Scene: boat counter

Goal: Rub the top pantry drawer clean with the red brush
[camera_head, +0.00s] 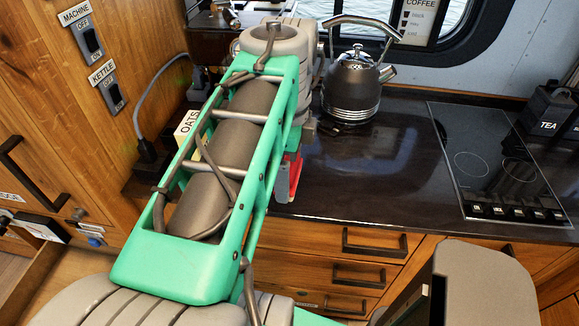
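My green and grey arm crosses the left middle of the head view and hides much of the counter behind it. Just right of the arm, at the counter's front edge, a red piece (295,172) shows beside a grey finger-like part of my gripper (283,186). The red piece may be the red brush, but most of it is hidden, and whether my gripper holds it is unclear. Below the counter is a stack of wooden drawers, with a top drawer (330,240) and dark bar handles. I cannot read a label marking which one is the pantry drawer.
A dark kettle (352,88) stands at the back of the dark counter (385,170). A hob (495,160) and a TEA canister (547,112) are at right. An OATS box (187,126) is partly behind my arm. The counter's middle is clear.

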